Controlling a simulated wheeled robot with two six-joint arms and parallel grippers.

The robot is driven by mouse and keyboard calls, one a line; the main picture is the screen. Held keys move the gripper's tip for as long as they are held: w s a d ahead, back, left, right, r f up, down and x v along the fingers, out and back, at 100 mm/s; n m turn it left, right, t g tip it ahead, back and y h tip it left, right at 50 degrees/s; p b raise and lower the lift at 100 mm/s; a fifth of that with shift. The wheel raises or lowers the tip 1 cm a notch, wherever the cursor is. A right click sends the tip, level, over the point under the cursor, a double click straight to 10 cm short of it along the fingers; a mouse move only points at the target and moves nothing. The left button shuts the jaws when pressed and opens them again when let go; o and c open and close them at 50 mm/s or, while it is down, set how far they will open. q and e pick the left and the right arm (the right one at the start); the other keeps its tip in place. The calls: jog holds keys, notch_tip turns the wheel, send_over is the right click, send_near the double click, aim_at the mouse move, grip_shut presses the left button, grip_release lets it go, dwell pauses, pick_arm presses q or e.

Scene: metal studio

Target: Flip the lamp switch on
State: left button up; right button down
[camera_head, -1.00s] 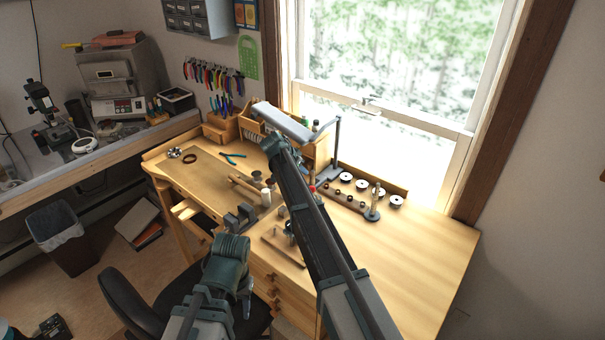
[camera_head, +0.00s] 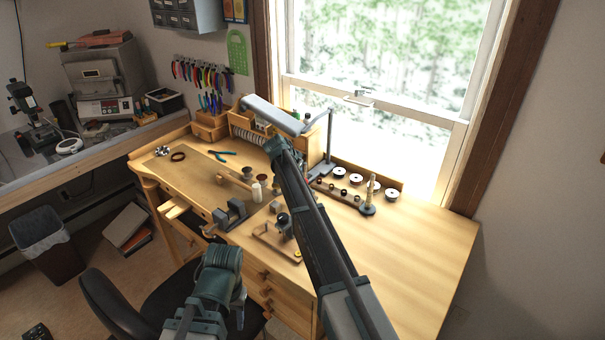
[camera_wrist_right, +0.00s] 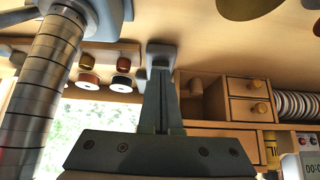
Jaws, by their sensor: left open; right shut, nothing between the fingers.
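The grey desk lamp (camera_head: 277,114) stands at the back of the wooden bench (camera_head: 420,240), its long head reaching left from a thin post (camera_head: 329,140). I cannot make out its switch. My right arm reaches toward the lamp in the head view, its end just below the lamp head; its fingers are hidden there. In the right wrist view my right gripper (camera_wrist_right: 160,62) is shut and empty, pointing up the picture. My left gripper (camera_head: 240,302) is low in the head view, in front of the bench and near the chair, open and partly hidden by its own wrist.
A ring mandrel (camera_head: 371,190) stands right of the lamp, and it shows close by in the right wrist view (camera_wrist_right: 45,85). Spools (camera_head: 391,194) and a small drawer box (camera_wrist_right: 245,95) are near. A chair (camera_head: 105,305) is front left. The bench's right side is clear.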

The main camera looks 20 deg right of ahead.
jog(key=shift+s+a+f+b, duration=0.1)
jog(key=shift+f+b, duration=0.25)
jog(key=shift+f, duration=0.1)
jog(key=shift+r, duration=0.15)
jog(key=shift+r+p, duration=0.75)
jog(key=shift+p, duration=0.2)
